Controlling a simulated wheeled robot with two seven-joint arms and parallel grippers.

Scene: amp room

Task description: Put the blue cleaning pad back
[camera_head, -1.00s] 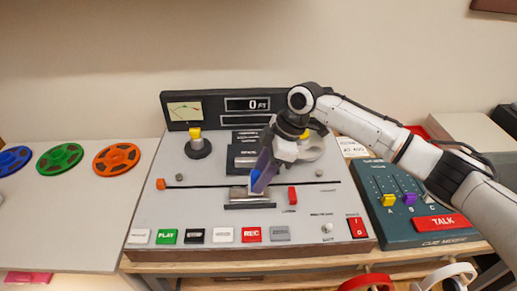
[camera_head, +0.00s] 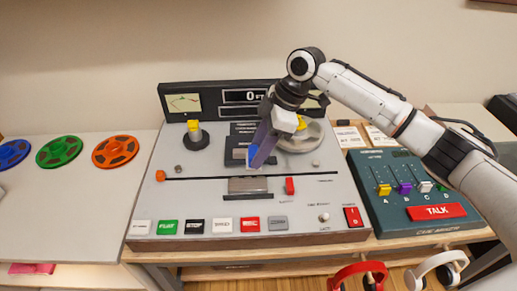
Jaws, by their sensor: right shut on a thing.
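My right gripper (camera_head: 262,147) reaches in from the right over the tape machine (camera_head: 190,205), its fingers pointing down. It is shut on the blue cleaning pad (camera_head: 252,156), of which only a small blue part shows at the fingertips. The pad is in front of the dark head block (camera_head: 233,160) and behind the silver block (camera_head: 248,185) in the picture. I cannot tell how high it is above the deck. The gripper hides part of the head block. My left gripper is not in view.
Green (camera_head: 60,151), orange and blue reels lie on the left table. Yellow-topped spindles (camera_head: 195,135) stand on the deck, the right one behind my gripper. A thin black rail crosses the deck. A teal mixer (camera_head: 415,220) is at the right. Red headphones (camera_head: 360,270) hang at the front.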

